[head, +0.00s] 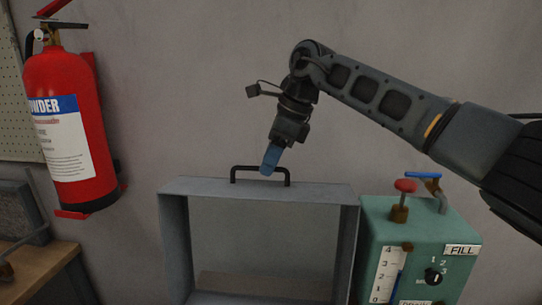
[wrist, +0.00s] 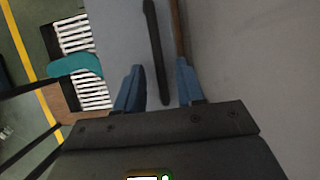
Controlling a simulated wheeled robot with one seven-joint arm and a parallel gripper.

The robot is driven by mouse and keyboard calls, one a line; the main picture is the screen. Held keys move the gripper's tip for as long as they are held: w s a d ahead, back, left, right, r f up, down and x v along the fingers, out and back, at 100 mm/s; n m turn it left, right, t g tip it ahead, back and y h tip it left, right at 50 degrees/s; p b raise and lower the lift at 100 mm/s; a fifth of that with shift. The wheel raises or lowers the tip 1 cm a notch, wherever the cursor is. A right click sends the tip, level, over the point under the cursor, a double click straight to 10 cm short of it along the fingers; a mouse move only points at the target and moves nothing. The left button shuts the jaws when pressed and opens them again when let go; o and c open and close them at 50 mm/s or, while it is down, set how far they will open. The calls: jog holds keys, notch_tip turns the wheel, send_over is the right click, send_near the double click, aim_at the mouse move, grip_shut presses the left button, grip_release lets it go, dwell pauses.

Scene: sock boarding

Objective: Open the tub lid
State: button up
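A grey box-like frame (head: 172,240), which I take to be the tub lid, stands upright in the head view with an open or see-through front. A black bar handle (head: 245,168) rises from its top edge. My gripper (head: 270,163) points down at the right part of this handle, with its blue fingertips at bar height. In the wrist view my gripper (wrist: 160,88) is open, and the black handle bar (wrist: 154,45) runs between the two blue fingers with gaps on both sides. Whether either finger touches it cannot be told.
A teal machine (head: 376,235) with a red knob and blue lever stands right of the frame. A red fire extinguisher (head: 65,100) hangs at left above a wooden bench (head: 40,270). The wrist view shows white-slatted racks (wrist: 75,38) at left.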

grip_shut()
dwell(0.3)
dwell(0.4)
